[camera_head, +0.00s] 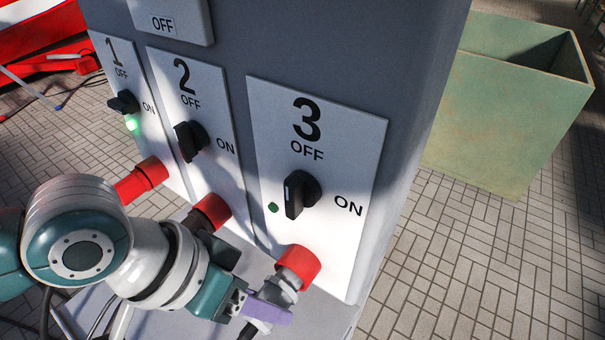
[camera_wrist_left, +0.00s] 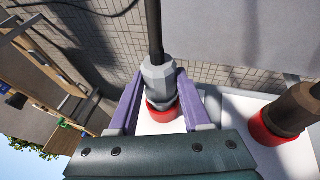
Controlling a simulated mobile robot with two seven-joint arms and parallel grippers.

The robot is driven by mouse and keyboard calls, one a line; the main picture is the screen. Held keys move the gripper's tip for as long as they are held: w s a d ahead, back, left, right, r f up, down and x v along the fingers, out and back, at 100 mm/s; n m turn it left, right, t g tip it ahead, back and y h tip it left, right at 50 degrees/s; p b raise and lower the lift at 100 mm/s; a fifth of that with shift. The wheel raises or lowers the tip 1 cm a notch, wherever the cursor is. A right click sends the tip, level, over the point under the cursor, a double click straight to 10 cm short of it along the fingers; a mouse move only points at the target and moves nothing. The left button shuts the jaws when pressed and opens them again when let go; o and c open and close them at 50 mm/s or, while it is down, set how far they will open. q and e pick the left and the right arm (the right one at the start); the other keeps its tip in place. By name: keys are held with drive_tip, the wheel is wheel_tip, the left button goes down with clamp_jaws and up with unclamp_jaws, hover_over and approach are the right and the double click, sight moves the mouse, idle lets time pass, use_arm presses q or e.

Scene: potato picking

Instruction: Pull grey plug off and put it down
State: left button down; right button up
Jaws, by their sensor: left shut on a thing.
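The grey plug (camera_head: 291,279) sits in the red socket (camera_head: 299,262) under panel 3. A black cable runs from it. My left gripper (camera_head: 272,302) has its purple fingers around the grey plug and is shut on it. In the left wrist view, the grey plug (camera_wrist_left: 159,80) lies between the two purple fingers, with the red socket (camera_wrist_left: 161,113) right behind it. Plug and socket look joined. My right gripper is not in view.
Dark plug (camera_head: 207,220) in the panel 2 socket is close to my left arm; it also shows in the wrist view (camera_wrist_left: 294,108). Panel 1 has a red plug (camera_head: 134,184). Black knob (camera_head: 299,194) is above the grey plug. A green bin (camera_head: 490,130) stands right on paved floor.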

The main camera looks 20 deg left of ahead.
sight(246, 331)
use_arm(q)
drive_tip(key=shift+s+a+r+p, duration=0.1)
drive_tip(key=shift+s+a+p, duration=0.2)
drive_tip(key=shift+s+p, duration=0.35)
drive_tip(key=shift+s+a+p, duration=0.25)
drive_tip(key=shift+s+p, duration=0.1)
drive_tip(key=shift+s, duration=0.5)
drive_tip(key=shift+s, duration=0.1)
drive_tip(key=shift+s+a+p, duration=0.25)
drive_tip(key=shift+s+p, duration=0.25)
drive_tip(key=shift+s, duration=0.2)
drive_tip(key=shift+s+a+p, duration=0.25)
drive_tip(key=shift+s+p, duration=0.2)
drive_tip(key=shift+s, duration=0.2)
drive_tip(key=shift+s+a+p, duration=0.3)
drive_tip(key=shift+s+p, duration=0.1)
drive_tip(key=shift+s, duration=0.3)
drive_tip(key=shift+s+a+p, duration=0.25)
drive_tip(key=shift+s+p, duration=0.1)
drive_tip(key=shift+s, duration=0.35)
